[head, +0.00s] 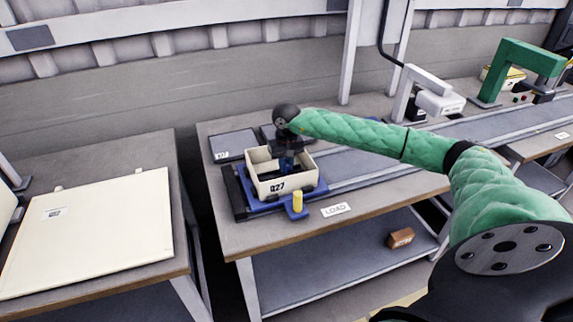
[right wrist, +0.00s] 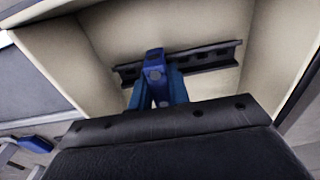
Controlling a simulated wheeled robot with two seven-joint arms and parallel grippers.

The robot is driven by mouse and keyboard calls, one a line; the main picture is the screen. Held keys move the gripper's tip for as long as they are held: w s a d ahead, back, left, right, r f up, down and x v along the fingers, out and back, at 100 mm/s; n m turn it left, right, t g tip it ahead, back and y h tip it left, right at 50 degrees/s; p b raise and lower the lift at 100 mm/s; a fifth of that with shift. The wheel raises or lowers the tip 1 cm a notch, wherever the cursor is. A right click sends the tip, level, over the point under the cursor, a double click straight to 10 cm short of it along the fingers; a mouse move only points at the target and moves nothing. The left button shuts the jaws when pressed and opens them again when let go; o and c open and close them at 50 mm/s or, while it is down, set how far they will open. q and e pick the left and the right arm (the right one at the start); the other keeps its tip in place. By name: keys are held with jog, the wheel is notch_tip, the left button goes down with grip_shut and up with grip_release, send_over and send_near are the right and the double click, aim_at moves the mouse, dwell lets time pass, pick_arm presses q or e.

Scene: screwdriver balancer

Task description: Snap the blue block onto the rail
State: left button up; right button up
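The cream open box marked Q27 (head: 262,185) sits on a blue fixture on the bench. My right gripper (head: 288,162) points down into it. In the right wrist view a dark slotted rail (right wrist: 208,57) runs across the inside of the box. The blue block (right wrist: 154,66) shows between the blue fingers of my right gripper (right wrist: 158,92), which look shut on it. The block overlaps the rail in this view; I cannot tell whether it touches or is seated on it. The head view hides the block and most of the rail. My left gripper is not in view.
A yellow-topped blue clamp (head: 297,202) stands at the box's front corner, near a LOAD label (head: 337,209). Dark flat panels (head: 233,145) lie behind the box. A conveyor track (head: 360,166) runs right, under my right arm. A cream board (head: 95,235) covers the left table.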

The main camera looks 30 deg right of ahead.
jog(key=shift+s+a+f, duration=0.15)
jog(key=shift+f, duration=0.25)
jog(key=shift+s+a+f, duration=0.1)
jog(key=shift+s+f, duration=0.05)
jog(key=shift+f, duration=0.25)
jog(key=shift+o, duration=0.7)
jog(key=r+b, duration=0.1)
jog(key=w+r+b, duration=0.1)
jog(key=r, duration=0.1)
jog(key=shift+d+r, duration=0.1)
jog(key=shift+r, duration=0.15)
jog(key=r, duration=0.3)
jog(key=r+b, duration=0.1)
jog(key=shift+s+r, duration=0.3)
jog(key=shift+s, duration=0.05)
jog(key=shift+w+d+r, duration=0.1)
jog(key=shift+d+r, duration=0.05)
jog(key=shift+r, duration=0.5)
jog(key=shift+r, duration=0.1)
notch_tip(320, 180, up, 6)
jog(key=p, duration=0.1)
jog(key=shift+r, duration=0.25)
jog(key=shift+f, duration=0.1)
